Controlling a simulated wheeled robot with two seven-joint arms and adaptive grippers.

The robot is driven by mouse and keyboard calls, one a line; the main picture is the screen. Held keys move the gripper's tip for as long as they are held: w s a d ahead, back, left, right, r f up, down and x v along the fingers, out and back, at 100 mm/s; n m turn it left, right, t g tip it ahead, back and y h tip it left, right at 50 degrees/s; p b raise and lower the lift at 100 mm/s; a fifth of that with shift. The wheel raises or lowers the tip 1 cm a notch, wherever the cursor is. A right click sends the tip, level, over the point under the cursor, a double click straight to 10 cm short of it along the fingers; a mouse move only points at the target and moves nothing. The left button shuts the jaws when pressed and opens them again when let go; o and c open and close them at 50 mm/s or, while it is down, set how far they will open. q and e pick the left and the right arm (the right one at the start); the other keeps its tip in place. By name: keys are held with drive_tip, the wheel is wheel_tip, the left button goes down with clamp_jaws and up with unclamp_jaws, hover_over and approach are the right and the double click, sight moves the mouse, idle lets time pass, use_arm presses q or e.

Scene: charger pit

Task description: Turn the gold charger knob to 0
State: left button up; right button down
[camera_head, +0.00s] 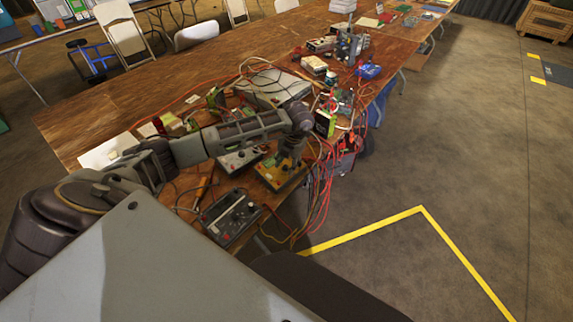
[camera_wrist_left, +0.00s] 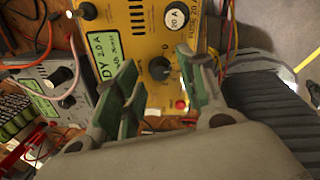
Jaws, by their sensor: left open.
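The gold charger (camera_head: 285,181) lies on the near edge of the wooden table among other boxes and wires. In the left wrist view the gold charger (camera_wrist_left: 150,14) fills the upper middle, with a round dark knob (camera_wrist_left: 160,68) on its face and a red button below to the right. My left gripper (camera_head: 292,160) is over the charger, pointing down. In the wrist view my left gripper (camera_wrist_left: 162,87) is open, with its green-padded fingers on either side of the knob; I cannot tell whether they touch it. My right gripper is out of view.
A dark grey meter box (camera_head: 231,218) and a light grey charger (camera_head: 236,160) stand close by on the left. Red and yellow wires (camera_head: 320,195) hang over the table edge on the right. The floor at right is clear, marked with yellow tape (camera_head: 365,230).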

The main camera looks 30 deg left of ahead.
use_arm(q)
drive_tip(key=shift+f, duration=0.4)
clamp_jaws()
drive_tip(key=shift+n, duration=0.4)
drive_tip(key=n, duration=0.5)
drive_tip(key=shift+a, duration=0.1)
drive_tip(key=shift+n+b, duration=0.3)
drive_tip(key=shift+n, duration=2.7)
